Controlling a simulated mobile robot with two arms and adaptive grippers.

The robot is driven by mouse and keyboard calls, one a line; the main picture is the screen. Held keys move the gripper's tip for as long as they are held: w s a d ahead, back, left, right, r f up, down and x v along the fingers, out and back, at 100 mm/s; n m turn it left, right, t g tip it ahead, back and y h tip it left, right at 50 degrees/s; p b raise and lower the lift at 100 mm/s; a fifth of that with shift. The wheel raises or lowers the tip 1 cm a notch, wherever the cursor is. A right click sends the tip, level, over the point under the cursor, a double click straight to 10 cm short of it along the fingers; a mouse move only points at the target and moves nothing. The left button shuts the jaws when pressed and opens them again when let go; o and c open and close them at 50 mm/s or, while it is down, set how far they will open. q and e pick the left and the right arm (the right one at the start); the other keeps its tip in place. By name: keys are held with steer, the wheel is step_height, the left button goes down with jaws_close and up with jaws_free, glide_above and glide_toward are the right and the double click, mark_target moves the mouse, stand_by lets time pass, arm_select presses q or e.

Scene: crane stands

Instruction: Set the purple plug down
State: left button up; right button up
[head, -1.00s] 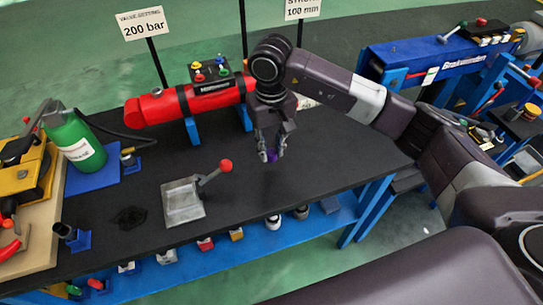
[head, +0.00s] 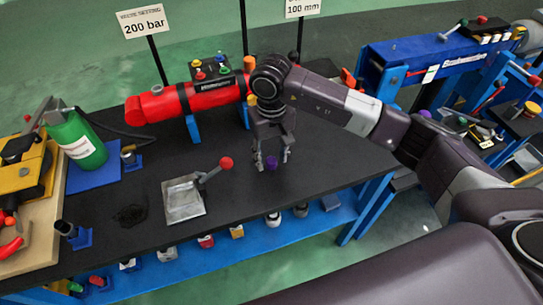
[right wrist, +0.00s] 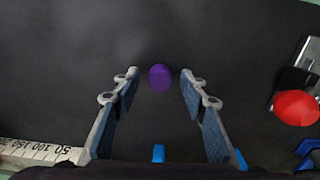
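The purple plug (head: 271,162) stands on the black bench top (head: 330,165), to the right of the red-knobbed lever. In the right wrist view the plug (right wrist: 160,77) shows as a purple disc between the tips of my right gripper (right wrist: 160,85), with a clear gap on both sides. My right gripper (head: 272,163) is open around the plug, pointing down from above, and does not touch it. My left gripper is not in view.
A grey metal plate with a red-knobbed lever (head: 184,200) lies left of the gripper. A red cylinder (head: 165,106) on blue stands is behind. A green bottle (head: 77,139) stands at the left. A ruler (right wrist: 35,150) shows in the wrist view.

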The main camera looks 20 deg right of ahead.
mark_target(271, 160)
steer(key=shift+r+p, duration=0.25)
steer(key=shift+p, duration=0.05)
steer(key=shift+w+r+b, duration=0.1)
steer(key=shift+r+b, duration=0.2)
steer(key=shift+r, duration=0.05)
step_height(271, 160, up, 11)
steer(key=b, duration=0.2)
